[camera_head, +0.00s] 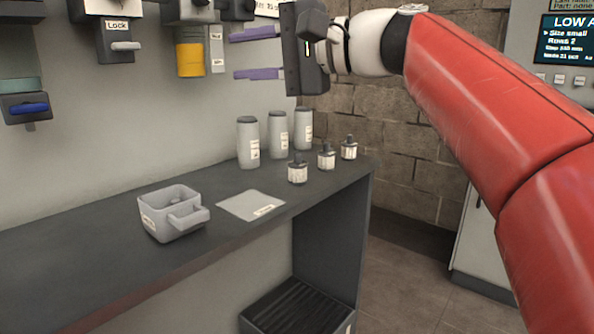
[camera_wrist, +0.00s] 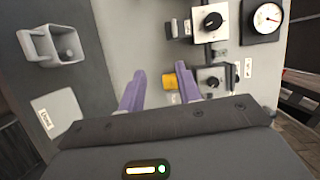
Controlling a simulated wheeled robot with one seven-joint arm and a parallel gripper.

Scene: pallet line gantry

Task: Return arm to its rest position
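My gripper (camera_head: 240,54) is raised above the far end of the grey bench, level with the wall controls. Its two purple fingers point left and stand apart with nothing between them. The gripper also shows in the wrist view (camera_wrist: 155,85), its fingers spread toward the wall panel. My red arm reaches in from the right of the head view, bent and lifted clear of the bench. A yellow cylinder (camera_wrist: 170,82) appears between and behind the fingers in the wrist view; it is mounted under a wall unit.
The bench (camera_head: 90,250) carries a grey handled bin (camera_head: 165,226), a pale labelled sheet (camera_head: 250,204), three grey canisters (camera_head: 248,145) and three small bottles (camera_head: 298,170). A black slatted crate (camera_head: 290,318) is below. Wall controls include a "Lock" handle (camera_head: 118,42) and a blue handle (camera_head: 28,108).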

